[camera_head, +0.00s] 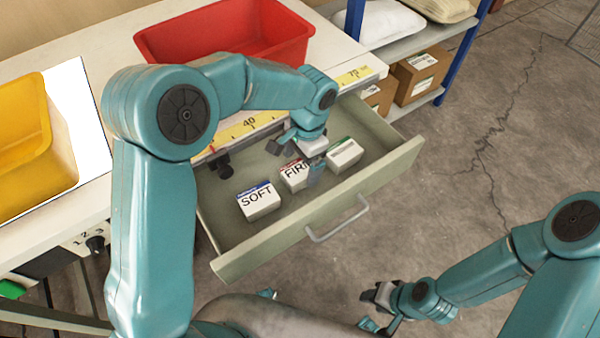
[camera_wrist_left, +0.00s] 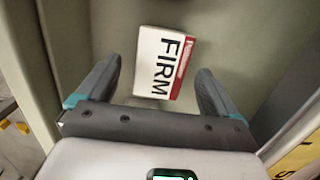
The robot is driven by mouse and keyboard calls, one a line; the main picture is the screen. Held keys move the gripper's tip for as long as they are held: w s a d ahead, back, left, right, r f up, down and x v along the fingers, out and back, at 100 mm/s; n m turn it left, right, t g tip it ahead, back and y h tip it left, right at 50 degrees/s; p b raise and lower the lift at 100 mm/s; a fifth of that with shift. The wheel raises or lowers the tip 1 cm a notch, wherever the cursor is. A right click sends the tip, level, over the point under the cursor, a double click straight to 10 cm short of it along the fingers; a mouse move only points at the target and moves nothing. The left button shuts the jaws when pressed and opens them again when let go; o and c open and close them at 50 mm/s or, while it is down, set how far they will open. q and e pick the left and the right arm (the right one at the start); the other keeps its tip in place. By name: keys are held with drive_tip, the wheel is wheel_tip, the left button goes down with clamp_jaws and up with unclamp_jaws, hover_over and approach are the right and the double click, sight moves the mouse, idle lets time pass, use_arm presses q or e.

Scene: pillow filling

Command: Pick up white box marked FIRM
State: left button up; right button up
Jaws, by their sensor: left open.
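The white box marked FIRM (camera_head: 292,177), with a red stripe, lies in the open drawer (camera_head: 240,262), between two other boxes. My left gripper (camera_head: 298,158) is open above it and partly covers its right end. In the left wrist view the FIRM box (camera_wrist_left: 160,62) lies ahead of and between the two spread fingers (camera_wrist_left: 157,85), with nothing gripped. My right gripper (camera_head: 374,306) is low at the bottom, away from the drawer; its jaw opening is unclear.
A white box marked SOFT (camera_head: 260,203) lies left of the FIRM box, and a green-striped white box (camera_head: 344,154) lies to its right. The drawer walls enclose them. A red bin (camera_head: 225,35) and a yellow bin (camera_head: 30,150) stand on the table above.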

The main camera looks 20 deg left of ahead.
sight(300, 169)
use_arm(q)
drive_tip(key=shift+a+f, duration=0.15)
drive_tip(key=shift+f, duration=1.6)
drive_tip(key=shift+f, duration=0.25)
drive_tip(key=c, duration=1.1)
